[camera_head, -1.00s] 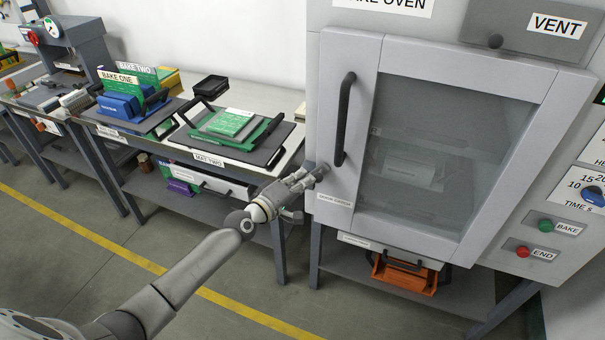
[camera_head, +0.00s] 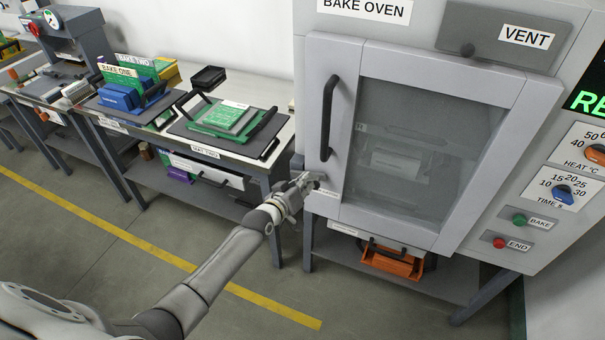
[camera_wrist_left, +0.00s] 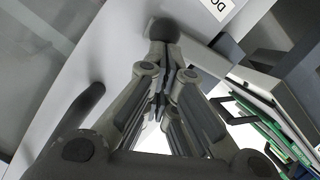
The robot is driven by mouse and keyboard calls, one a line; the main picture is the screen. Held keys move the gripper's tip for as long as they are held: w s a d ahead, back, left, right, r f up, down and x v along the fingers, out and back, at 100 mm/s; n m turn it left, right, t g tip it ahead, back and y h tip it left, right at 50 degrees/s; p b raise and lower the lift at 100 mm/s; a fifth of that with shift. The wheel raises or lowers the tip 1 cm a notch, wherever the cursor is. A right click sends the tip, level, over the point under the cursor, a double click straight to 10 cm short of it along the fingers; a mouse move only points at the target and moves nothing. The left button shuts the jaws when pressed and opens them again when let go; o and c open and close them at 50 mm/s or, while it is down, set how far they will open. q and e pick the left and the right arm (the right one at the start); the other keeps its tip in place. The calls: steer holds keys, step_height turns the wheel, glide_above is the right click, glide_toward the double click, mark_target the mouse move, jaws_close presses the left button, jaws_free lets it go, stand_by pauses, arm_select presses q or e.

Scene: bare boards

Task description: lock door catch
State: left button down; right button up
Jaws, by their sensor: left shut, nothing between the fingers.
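The bake oven door (camera_head: 340,150) is closed, with a large window and a dark vertical handle (camera_head: 328,117) at its left. The door catch is at the door's lower left; in the left wrist view a dark round knob (camera_wrist_left: 164,29) shows there, just beyond the fingertips. My left gripper (camera_head: 308,181) is shut and empty, at the lower left edge of the door below the handle. In the left wrist view the left gripper (camera_wrist_left: 163,75) points at the knob; I cannot tell whether it touches. The handle (camera_wrist_left: 78,112) also shows in that view. My right gripper is not in view.
A bench (camera_head: 285,152) with a black tray and green boards stands left of the oven. An orange bin (camera_head: 392,264) sits on the shelf below. The control panel has a green bake button (camera_head: 519,219) and a red end button (camera_head: 498,242). The floor in front is clear.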

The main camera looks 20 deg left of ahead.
arm_select(q)
steer(key=shift+d+f+m, duration=0.3)
steer(key=shift+d+f, duration=0.1)
steer(key=shift+f, duration=0.2)
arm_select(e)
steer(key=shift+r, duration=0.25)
arm_select(q)
steer(key=shift+f, duration=0.1)
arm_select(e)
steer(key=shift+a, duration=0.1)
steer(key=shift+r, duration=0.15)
